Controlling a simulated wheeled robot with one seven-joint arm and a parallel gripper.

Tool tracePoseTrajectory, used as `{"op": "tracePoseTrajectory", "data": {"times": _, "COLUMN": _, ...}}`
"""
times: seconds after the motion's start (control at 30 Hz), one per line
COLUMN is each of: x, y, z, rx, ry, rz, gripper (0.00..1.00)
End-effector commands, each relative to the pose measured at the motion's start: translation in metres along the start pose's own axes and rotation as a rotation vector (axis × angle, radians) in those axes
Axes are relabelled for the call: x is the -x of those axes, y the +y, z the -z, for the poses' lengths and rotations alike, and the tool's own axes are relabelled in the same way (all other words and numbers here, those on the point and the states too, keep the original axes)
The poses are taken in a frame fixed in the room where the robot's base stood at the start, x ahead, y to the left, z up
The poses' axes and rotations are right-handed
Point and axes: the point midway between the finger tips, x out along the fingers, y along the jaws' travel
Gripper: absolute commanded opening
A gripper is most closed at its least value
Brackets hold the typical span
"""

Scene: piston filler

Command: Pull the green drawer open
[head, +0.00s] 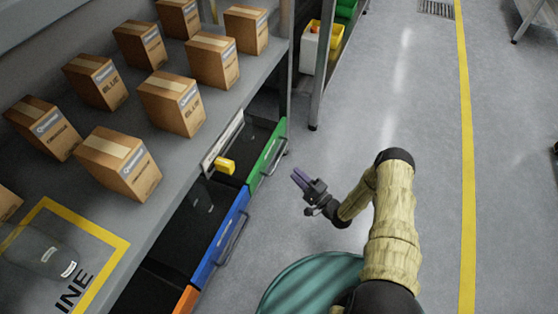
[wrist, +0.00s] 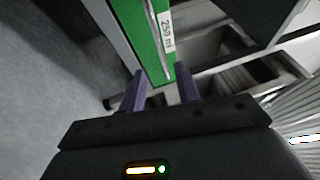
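The green drawer (head: 267,152) sits under the workbench with its front standing out from the bench. Its dark inside shows behind the front, and a bar handle is on its outer face. In the wrist view the green front (wrist: 148,38) carries a white "250 ml" label. My gripper (head: 299,178) is to the right of the green front, with a visible gap to the handle in the head view. In the wrist view its two purple fingers (wrist: 160,88) are apart with nothing held between them.
A blue drawer (head: 221,240) and an orange drawer (head: 187,300) stand out nearer me. A yellow block (head: 226,165) is by the drawers. Several cardboard boxes (head: 178,100) stand on the bench. The grey floor (head: 420,110) to the right is clear.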

Motion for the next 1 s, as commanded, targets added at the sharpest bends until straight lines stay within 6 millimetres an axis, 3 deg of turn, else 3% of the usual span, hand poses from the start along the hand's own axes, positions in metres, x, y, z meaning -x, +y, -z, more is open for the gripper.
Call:
{"op": "tracePoseTrajectory", "data": {"times": 0.5, "x": -0.088, "y": 0.003, "z": 0.0, "rx": 0.001, "ry": -0.002, "rz": 0.001, "gripper": 0.32}}
{"op": "tracePoseTrajectory", "data": {"times": 0.7, "x": -0.101, "y": 0.001, "z": 0.0, "rx": 0.0, "ry": 0.0, "rz": -0.001, "gripper": 0.32}}
{"op": "tracePoseTrajectory", "data": {"times": 0.93, "x": -0.102, "y": 0.0, "z": 0.0, "rx": -0.001, "ry": 0.001, "rz": -0.001, "gripper": 0.32}}
{"op": "tracePoseTrajectory", "data": {"times": 1.0, "x": -0.102, "y": 0.0, "z": 0.0, "rx": -0.001, "ry": 0.001, "rz": -0.001, "gripper": 0.21}}
